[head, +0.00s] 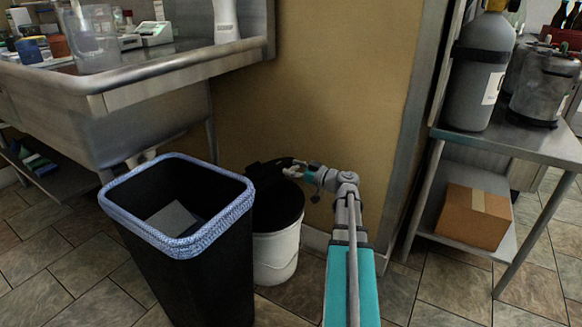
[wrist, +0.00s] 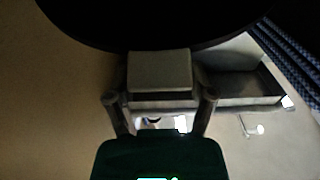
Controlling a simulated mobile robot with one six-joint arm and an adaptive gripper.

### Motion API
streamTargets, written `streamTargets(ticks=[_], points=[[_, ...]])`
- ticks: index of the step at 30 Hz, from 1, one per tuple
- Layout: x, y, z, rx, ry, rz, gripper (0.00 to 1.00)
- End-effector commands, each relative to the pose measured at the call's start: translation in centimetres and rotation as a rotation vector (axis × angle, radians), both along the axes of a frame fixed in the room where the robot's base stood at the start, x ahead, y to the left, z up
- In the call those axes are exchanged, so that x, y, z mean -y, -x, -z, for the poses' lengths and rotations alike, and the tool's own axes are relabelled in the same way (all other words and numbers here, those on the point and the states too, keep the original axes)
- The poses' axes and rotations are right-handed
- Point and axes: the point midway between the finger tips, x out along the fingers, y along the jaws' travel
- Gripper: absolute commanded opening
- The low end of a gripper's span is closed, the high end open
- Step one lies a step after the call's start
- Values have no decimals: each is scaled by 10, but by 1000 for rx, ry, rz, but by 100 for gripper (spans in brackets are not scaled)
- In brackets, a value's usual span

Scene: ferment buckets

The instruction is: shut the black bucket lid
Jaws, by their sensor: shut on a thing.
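A white bucket (head: 276,258) stands on the floor by the wall, just right of the bin. Its black lid (head: 279,208) shows at the bucket's top as a dark round shape. I cannot tell from here how far it stands open. A dark piece (head: 262,174) sticks up at its back. My gripper (head: 290,168) is at the back right of the lid. In the wrist view, my gripper (wrist: 160,90) is shut on a grey-lit block-like part at the edge of the black lid (wrist: 150,22). The exact contact is dim.
A black bin (head: 190,260) with a blue-edged liner stands close against the bucket's left. A steel sink bench (head: 170,80) is above left. A metal table (head: 545,143) with a cardboard box (head: 474,216) below stands right. Tiled floor is free in front of that table.

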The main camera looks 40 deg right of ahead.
Motion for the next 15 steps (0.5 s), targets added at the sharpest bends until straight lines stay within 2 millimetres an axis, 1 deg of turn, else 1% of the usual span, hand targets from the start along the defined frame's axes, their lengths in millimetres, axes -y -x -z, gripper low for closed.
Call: streamTargets(ticks=[1, 12, 13, 15], points=[[3, 0, 1, -1, 1, 6, 9], [3, 1, 1, 0, 0, 7, 9], [3, 1, 1, 0, 0, 7, 75], [3, 1, 1, 0, 0, 6, 88]])
